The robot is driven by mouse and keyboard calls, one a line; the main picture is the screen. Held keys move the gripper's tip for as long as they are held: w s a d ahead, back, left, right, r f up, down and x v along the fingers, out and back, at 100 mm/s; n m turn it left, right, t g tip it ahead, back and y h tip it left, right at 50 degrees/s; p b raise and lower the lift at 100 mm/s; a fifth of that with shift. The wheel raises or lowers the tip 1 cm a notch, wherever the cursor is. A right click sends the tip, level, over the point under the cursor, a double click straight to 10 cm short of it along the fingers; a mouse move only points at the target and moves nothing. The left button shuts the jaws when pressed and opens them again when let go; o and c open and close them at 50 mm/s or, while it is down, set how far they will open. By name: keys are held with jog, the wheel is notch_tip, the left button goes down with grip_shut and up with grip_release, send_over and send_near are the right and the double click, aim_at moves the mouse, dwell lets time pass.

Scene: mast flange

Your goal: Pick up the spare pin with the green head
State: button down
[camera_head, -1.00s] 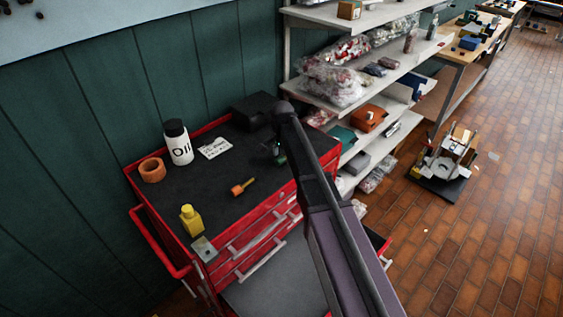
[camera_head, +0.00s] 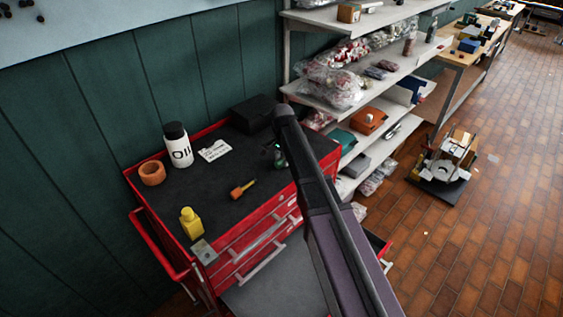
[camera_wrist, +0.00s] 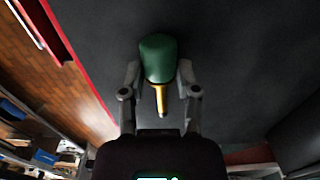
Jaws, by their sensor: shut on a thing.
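The spare pin with the green head (camera_wrist: 158,58) is between the fingers of my gripper (camera_wrist: 159,76) in the wrist view. Its brass-coloured shank (camera_wrist: 161,98) points back toward the palm. The fingers are shut on the green head, one on each side. In the head view my gripper (camera_head: 278,156) is low over the right part of the cart's dark top, partly hidden by my arm. A bit of green shows there. I cannot tell whether the pin touches the mat.
On the red cart's dark top (camera_head: 215,205) are an orange-headed pin (camera_head: 241,190), a white oil bottle (camera_head: 179,149), an orange ring (camera_head: 152,172), a yellow bottle (camera_head: 190,222), a paper note (camera_head: 214,150) and a black box (camera_head: 252,113). Loaded shelves (camera_head: 350,100) stand right behind.

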aim_at(282, 159)
jog(key=shift+r, duration=0.1)
notch_tip(282, 159, up, 3)
jog(key=p, duration=0.3)
jog(key=shift+r+p, duration=0.2)
jog(key=shift+p, duration=0.15)
jog(key=s+d+r+p, duration=0.1)
jog(key=s, duration=1.5)
jog(key=shift+d+r, duration=0.15)
jog(key=shift+d, duration=0.05)
